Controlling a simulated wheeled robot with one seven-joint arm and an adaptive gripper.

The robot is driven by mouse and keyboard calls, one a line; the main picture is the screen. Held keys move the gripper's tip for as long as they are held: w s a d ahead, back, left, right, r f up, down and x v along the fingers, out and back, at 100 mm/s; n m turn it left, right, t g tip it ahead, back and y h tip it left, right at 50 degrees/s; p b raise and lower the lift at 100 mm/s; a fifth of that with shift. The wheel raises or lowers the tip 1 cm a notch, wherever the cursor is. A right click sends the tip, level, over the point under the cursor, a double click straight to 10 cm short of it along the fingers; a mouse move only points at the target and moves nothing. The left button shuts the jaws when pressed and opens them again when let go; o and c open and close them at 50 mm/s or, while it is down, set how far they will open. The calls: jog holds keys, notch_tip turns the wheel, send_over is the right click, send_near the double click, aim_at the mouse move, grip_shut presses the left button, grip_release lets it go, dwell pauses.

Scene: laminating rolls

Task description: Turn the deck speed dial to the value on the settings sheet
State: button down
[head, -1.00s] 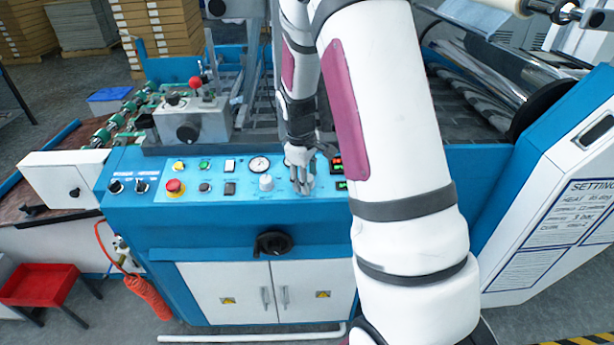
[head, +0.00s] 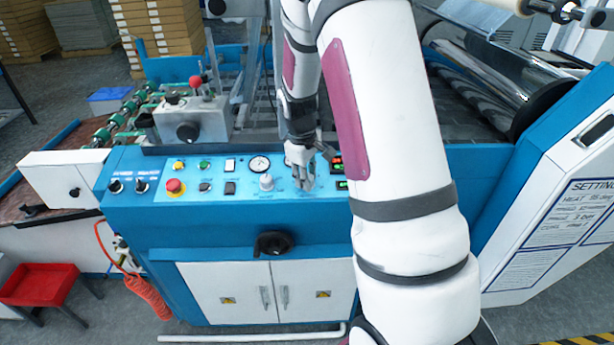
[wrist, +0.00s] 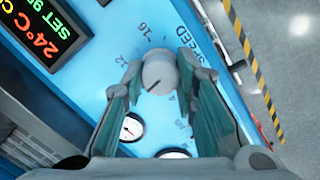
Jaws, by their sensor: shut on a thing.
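The speed dial (wrist: 158,68) is a pale round knob with a dark pointer line, on the blue panel beside the printed word SPEED. In the wrist view its pointer aims to the lower left, and the marks 12 and 16 show beside it. My gripper (wrist: 161,75) has its two fingers on opposite sides of the knob, shut on it. In the head view my gripper (head: 302,180) is over the panel and hides most of the dial. The settings sheet (head: 572,228) is on the white cabinet face at the right; its values are too small to read surely.
A lit temperature display (wrist: 45,35) is close by. A black handle (head: 273,244) juts out below.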

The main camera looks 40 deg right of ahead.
jog(key=m, duration=0.5)
jog(key=shift+b, duration=0.4)
jog(key=m+y, duration=0.1)
jog(key=m, duration=0.4)
jog(key=shift+b, duration=0.3)
jog(key=shift+m, duration=0.3)
jog(key=c, duration=1.3)
grip_release()
jog(key=r, duration=0.8)
jog(key=s+r, duration=0.1)
jog(key=r, duration=0.3)
jog(key=shift+a, duration=0.35)
